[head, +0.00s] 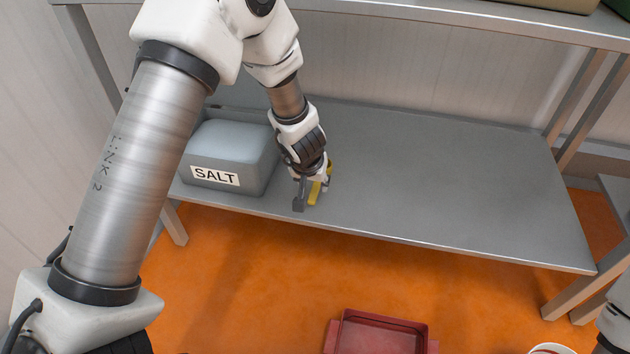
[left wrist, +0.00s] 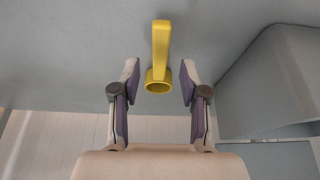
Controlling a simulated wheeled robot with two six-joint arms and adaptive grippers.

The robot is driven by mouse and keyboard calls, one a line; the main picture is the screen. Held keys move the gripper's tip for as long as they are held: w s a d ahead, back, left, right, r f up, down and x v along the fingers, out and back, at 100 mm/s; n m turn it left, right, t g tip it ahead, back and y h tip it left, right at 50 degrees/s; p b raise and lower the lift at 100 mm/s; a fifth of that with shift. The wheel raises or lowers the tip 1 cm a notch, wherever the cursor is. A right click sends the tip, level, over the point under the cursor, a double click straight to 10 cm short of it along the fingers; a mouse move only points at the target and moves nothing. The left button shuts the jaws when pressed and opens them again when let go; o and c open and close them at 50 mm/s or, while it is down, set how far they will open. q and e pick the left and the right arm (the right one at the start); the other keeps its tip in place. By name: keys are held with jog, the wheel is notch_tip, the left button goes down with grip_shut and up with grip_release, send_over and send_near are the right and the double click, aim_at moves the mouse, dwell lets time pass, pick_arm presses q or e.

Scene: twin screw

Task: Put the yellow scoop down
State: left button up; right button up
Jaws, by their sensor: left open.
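The yellow scoop (head: 314,193) is at the front left part of the grey table (head: 430,180), just right of the salt box. My left gripper (head: 312,190) is low over the table at the scoop and partly hides it in the head view. In the left wrist view the scoop (left wrist: 161,55) shows its round cup between the fingertips, with its handle pointing up the picture. The left gripper (left wrist: 159,85) is open, with a gap on both sides of the cup. I cannot tell exactly whether the scoop touches the table. My right gripper is not in view.
A grey box labelled SALT (head: 232,158) stands left of the left gripper; its side also shows in the left wrist view (left wrist: 270,80). The table right of the gripper is bare. An upper shelf (head: 430,15) runs above. A red tray (head: 380,335) is at the bottom, in front.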

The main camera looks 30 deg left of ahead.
pick_arm(q)
jog(key=shift+v, duration=0.9)
jog(key=s+a+f+m+g+y, duration=0.1)
jog(key=s+f+m+g, duration=0.15)
jog(key=s+f, duration=1.4)
jog(key=s+d+f+g+h, duration=0.1)
jog(key=s+d, duration=0.1)
jog(key=s, duration=0.4)
jog(key=s+d+f+g+h, duration=0.1)
jog(key=s+d, duration=0.1)
jog(key=s, duration=0.5)
jog(key=shift+s, duration=0.3)
